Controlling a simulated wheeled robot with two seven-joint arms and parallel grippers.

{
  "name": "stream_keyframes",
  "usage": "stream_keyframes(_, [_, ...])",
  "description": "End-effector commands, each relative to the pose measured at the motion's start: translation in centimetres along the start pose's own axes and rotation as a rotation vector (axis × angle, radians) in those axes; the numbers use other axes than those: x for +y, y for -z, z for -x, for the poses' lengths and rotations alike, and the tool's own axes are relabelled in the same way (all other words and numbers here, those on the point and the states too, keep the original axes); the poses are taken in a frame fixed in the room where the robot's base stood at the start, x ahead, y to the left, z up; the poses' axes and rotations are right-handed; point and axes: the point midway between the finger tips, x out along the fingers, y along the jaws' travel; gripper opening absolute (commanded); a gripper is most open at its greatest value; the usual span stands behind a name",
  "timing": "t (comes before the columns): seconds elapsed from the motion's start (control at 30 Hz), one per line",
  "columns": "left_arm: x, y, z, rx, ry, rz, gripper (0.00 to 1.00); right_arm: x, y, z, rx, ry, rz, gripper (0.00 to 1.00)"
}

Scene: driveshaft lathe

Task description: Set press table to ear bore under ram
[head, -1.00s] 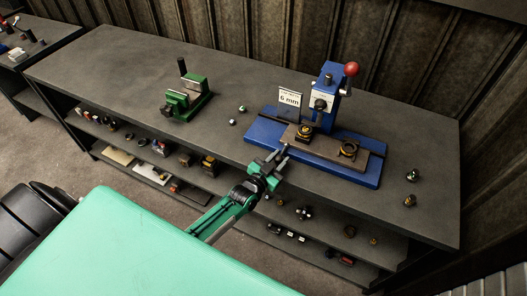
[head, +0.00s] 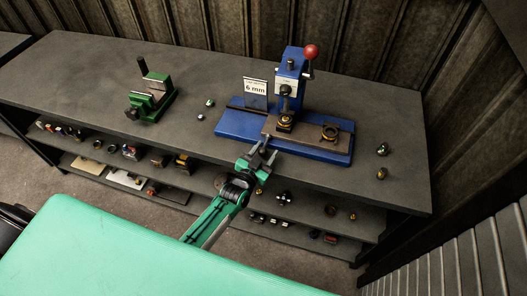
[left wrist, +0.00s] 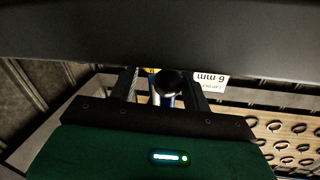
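The blue press (head: 292,66) stands on its blue base (head: 234,125). The left ear (head: 285,121) sits about in line below the dark ram (head: 286,91); exact centring cannot be told. The right ear (head: 330,132) is out to the right. A small post (head: 266,141) stands at the table's left end. My left gripper (head: 264,152) is by this post, fingers apart. In the left wrist view a dark round knob (left wrist: 172,83) shows between the separated fingers. My right gripper is out of view.
A sign reading 6 mm (head: 255,93) stands left of the press. A green vise (head: 151,98) is farther left on the bench (head: 80,75). Small loose parts lie near the vise and at the right (head: 382,149). Shelves with parts run below.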

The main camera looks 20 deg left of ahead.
Motion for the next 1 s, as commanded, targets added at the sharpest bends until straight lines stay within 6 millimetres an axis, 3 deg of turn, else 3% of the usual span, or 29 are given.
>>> stream_keyframes(0.23, [-0.1,-0.1,0.3,0.000,0.002,-0.001,0.48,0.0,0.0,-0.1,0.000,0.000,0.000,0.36])
stream_keyframes(0.37, [-0.1,-0.2,1.6,-0.001,0.002,-0.001,0.48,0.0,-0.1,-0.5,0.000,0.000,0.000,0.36])
stream_keyframes(0.8, [0.1,-0.3,9.6,-0.002,0.000,-0.002,0.48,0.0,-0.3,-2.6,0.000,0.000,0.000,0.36])
stream_keyframes(1.0, [0.1,-0.2,12.4,-0.002,-0.001,-0.001,0.48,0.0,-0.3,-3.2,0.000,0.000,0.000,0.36])
